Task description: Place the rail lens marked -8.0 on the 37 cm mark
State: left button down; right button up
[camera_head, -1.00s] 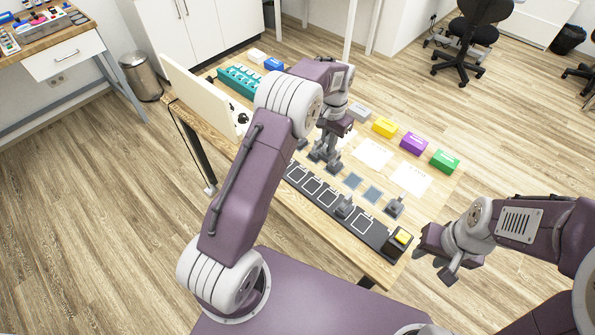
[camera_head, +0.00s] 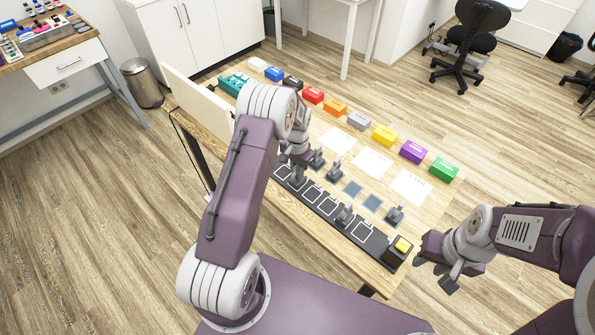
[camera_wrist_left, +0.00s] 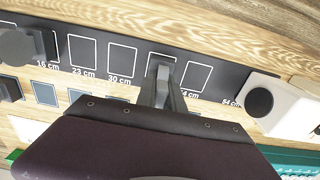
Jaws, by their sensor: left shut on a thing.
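My left gripper (camera_head: 297,168) is shut on a grey rail lens (camera_head: 298,180), low at the black rail (camera_head: 378,243). Its marking cannot be read. In the left wrist view my left gripper (camera_wrist_left: 161,96) is over the outlined square between the 30 cm and 44 cm squares; its own label is hidden. I cannot tell whether the lens touches the rail. Another lens (camera_head: 344,214) stands on the rail toward the right end. Further lenses (camera_head: 317,159), (camera_head: 335,173) and (camera_head: 395,214) stand behind the rail. My right gripper (camera_head: 437,275) is open and empty, off the table's right end.
A black unit with a yellow top (camera_head: 402,245) sits at the rail's right end. A white screen (camera_head: 200,108) stands at the left. Coloured boxes, including a purple box (camera_head: 413,151), line the back edge. White sheets (camera_head: 373,162) lie before them. Blue pads (camera_head: 353,188) are bare.

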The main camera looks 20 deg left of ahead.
pick_arm(q)
jog(key=shift+f, duration=0.15)
jog(key=c, duration=1.5)
grip_release()
jog(key=shift+o, duration=0.2)
notch_tip(320, 180, up, 12)
jog(key=shift+r, duration=0.25)
jog(key=s+d+n, duration=0.2)
jog(key=s+d, duration=0.1)
jog(key=s, duration=0.7)
jog(key=s+d+n+t, duration=0.1)
jog(key=s+d+n, duration=0.1)
jog(key=s, duration=0.9)
jog(key=shift+d+r, duration=0.2)
jog(key=shift+d, duration=0.35)
